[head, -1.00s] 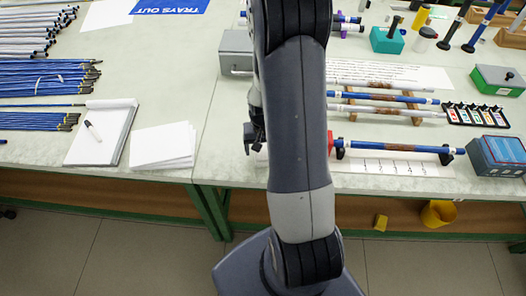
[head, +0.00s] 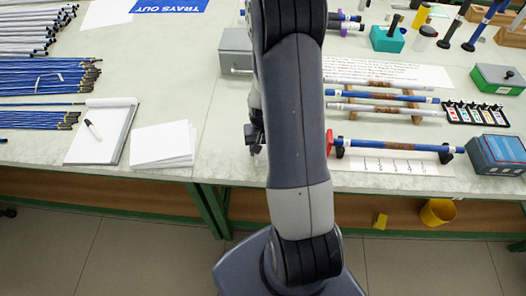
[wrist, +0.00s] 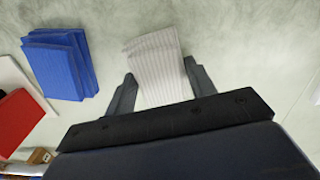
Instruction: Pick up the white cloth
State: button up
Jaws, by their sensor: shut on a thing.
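The white cloth (wrist: 155,72), off-white with fine ribbed stripes, shows in the wrist view at the top middle. It looks like a small folded stack. My gripper (wrist: 160,82) has one finger at each side of the cloth's near end and is shut on it. In the head view, the cloth is hidden behind my arm. Only a dark part of my gripper's end shows there, just left of the arm.
A stack of folded blue cloths (wrist: 60,66) lies left of the white cloth, with a red object (wrist: 18,118) below it. In the head view, a grey metal box (head: 236,48) stands left of my arm. Rods rest on a rack (head: 385,100) at the right.

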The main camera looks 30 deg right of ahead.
jog(key=shift+c, duration=0.2)
notch_tip(320, 180, up, 10)
jog(key=shift+b, duration=0.45)
